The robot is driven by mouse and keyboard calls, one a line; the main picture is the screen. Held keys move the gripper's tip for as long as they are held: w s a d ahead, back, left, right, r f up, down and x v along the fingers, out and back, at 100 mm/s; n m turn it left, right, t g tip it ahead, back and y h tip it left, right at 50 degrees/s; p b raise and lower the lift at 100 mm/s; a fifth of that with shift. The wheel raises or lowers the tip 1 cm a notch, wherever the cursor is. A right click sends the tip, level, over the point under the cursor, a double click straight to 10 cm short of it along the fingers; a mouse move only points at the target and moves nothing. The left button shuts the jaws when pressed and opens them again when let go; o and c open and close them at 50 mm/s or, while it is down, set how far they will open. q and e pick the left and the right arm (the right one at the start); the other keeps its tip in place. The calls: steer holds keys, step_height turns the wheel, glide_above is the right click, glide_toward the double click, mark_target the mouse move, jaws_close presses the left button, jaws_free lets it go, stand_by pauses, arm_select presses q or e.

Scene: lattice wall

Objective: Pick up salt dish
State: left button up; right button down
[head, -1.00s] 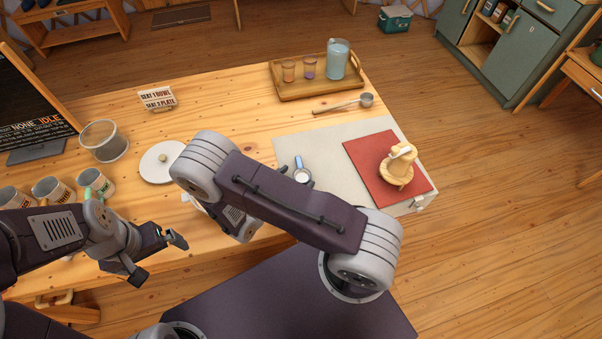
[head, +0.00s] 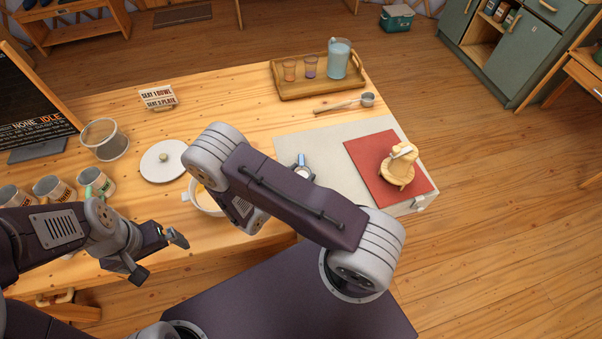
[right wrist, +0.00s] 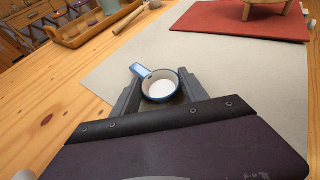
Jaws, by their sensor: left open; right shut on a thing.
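The salt dish (right wrist: 160,88) is a small round blue-rimmed cup with a blue handle and white salt inside. In the right wrist view it sits upright between the two fingers of my right gripper (right wrist: 160,95), which is shut on it. In the head view the dish (head: 304,172) shows partly beyond my right arm, over the grey mat's left part; that arm hides the right fingers there. I cannot tell whether the dish touches the mat. My left gripper (head: 158,256) is open and empty near the table's front edge, left of the pot.
A pot (head: 205,198) with orange contents is partly behind my right arm. A white lid (head: 163,161) lies beside it. The grey mat (head: 315,140) carries a red mat (head: 370,165) with a wooden stand. A wooden tray (head: 310,88) with a pitcher stands behind, near a scoop (head: 350,103).

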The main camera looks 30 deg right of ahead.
mark_target(303, 175)
steer(key=r, duration=0.4)
steer(key=shift+s+d+r+p, duration=0.2)
steer(key=shift+d+r+p, duration=0.1)
steer(key=shift+d+p, duration=0.05)
steer(key=s+d+r+p, duration=0.6)
steer(key=d+p, duration=0.1)
steer(key=d, duration=0.2)
steer(key=shift+r, duration=0.2)
